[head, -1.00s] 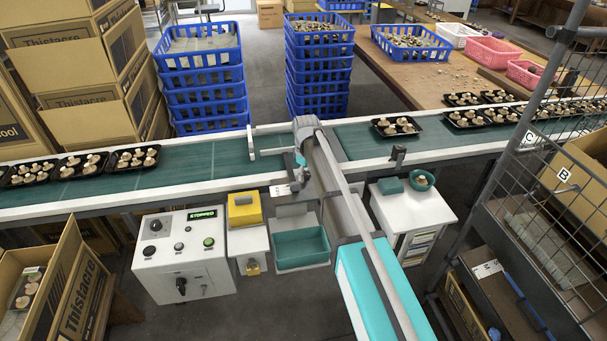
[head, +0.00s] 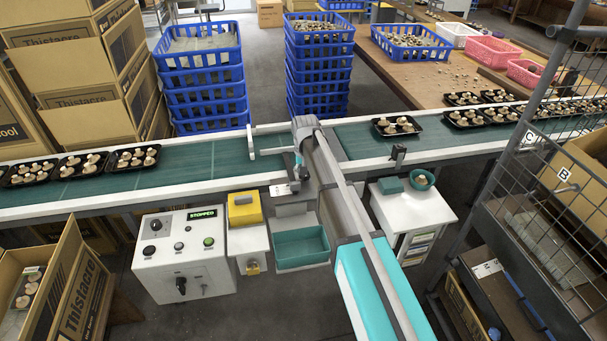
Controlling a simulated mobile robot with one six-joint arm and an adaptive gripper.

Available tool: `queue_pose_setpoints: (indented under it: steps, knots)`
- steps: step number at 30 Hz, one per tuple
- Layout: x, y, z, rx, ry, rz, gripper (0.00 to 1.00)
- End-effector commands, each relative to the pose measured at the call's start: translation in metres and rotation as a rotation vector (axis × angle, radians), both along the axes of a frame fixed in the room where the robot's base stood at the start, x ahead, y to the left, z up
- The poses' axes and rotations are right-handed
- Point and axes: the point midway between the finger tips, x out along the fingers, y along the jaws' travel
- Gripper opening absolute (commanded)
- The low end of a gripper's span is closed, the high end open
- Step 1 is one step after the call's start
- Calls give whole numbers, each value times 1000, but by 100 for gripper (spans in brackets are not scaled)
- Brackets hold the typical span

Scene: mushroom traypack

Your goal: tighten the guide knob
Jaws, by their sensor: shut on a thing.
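My gripper (head: 296,184) is at the near edge of the conveyor, left of my arm's wrist. It is small and dark in the head view and is shut on the guide knob. The knob itself is hidden by the fingers and wrist, so I cannot see how it is turned. The guide (head: 251,143) is a pale upright plate across the far part of the belt, with a thin bar (head: 272,151) reaching right toward my wrist.
The green conveyor belt (head: 215,157) carries black mushroom trays at both ends. A control box (head: 168,266) reading STOPPED, a yellow box (head: 244,208) and a green bin (head: 300,248) stand in front. A mesh gate (head: 545,150) is on the right.

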Motion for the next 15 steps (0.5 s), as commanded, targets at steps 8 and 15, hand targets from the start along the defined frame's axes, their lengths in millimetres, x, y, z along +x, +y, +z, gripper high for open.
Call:
queue_pose_setpoints:
  steps: [8,15]
  knots:
    - [-4,0,0,-3,8,-246,8]
    - [-4,1,0,-3,7,-394,8]
